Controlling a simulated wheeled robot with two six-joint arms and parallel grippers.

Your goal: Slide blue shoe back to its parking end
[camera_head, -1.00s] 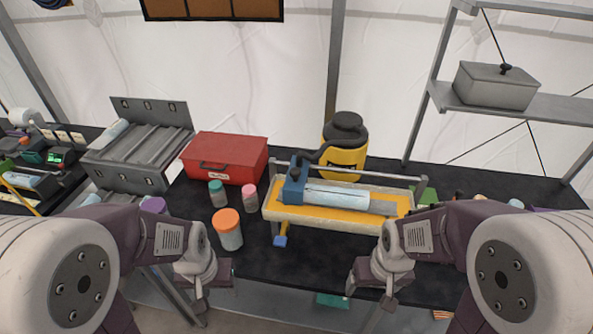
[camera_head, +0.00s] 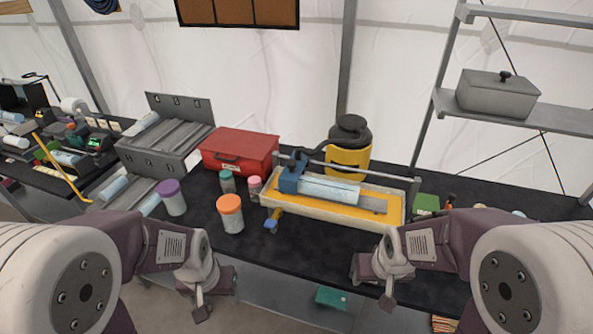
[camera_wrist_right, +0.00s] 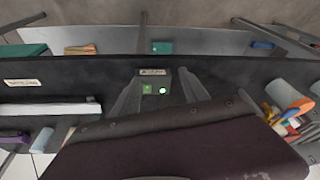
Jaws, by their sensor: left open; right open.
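The blue shoe (camera_head: 291,180) sits at the left end of a long cream tray (camera_head: 385,219) with a yellow bed, beneath a grey rail (camera_head: 385,174). A pale blue cylinder (camera_head: 330,189) lies along the tray, right of the shoe. A small blue-tipped lever (camera_head: 271,224) hangs at the tray's front left. My left gripper (camera_head: 201,304) is open and empty, in front of and left of the tray, apart from the shoe. My right gripper (camera_head: 378,292) is open and low in front of the tray's right end; its fingers also show in the right wrist view (camera_wrist_right: 157,93).
Jars with orange (camera_head: 230,213), purple (camera_head: 171,198), teal (camera_head: 227,182) and pink (camera_head: 254,187) parts stand left of the tray. Behind are a red box (camera_head: 238,151) and yellow canister (camera_head: 348,159). A green box (camera_head: 425,204) stands right. The black tabletop's front is clear.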

